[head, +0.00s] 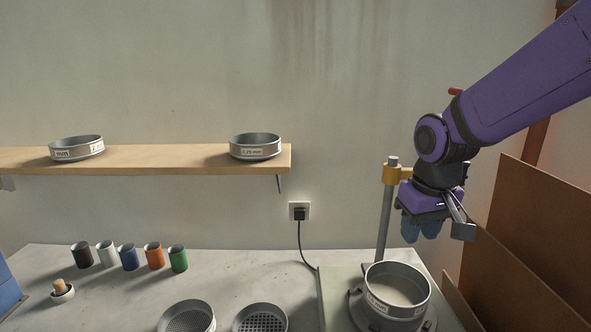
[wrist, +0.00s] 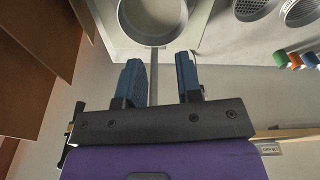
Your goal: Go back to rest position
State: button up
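My purple arm reaches in from the upper right in the head view. My gripper (head: 421,228) hangs fingers-down above the back right of the bench, behind and above a sieve on a stand. In the wrist view my gripper (wrist: 160,80) shows two blue fingers set well apart with nothing between them. The stand's pole (head: 385,220) passes close to the left of my gripper. The sieve (head: 398,287) holds pale material and sits on the stand's base; its rim also shows in the wrist view (wrist: 124,20), beyond my fingertips.
A wooden shelf (head: 180,160) carries two sieves (head: 76,148) (head: 255,146). Several coloured cups (head: 127,257) and a small mortar (head: 62,291) stand at the left. Two sieves (head: 187,317) (head: 260,318) lie at the front. Brown boards (head: 510,270) lean at the right, near my arm.

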jog(key=s+d+r+m+t, duration=0.1)
jog(key=s+d+r, duration=0.2)
jog(key=s+r, duration=0.2)
jog(key=s+d+r+m+t, duration=0.1)
jog(key=s+d+r, duration=0.3)
jog(key=s, duration=0.7)
jog(key=shift+s+d+r+t, duration=0.25)
jog(key=shift+s+r+t, duration=0.1)
jog(key=shift+t, duration=0.35)
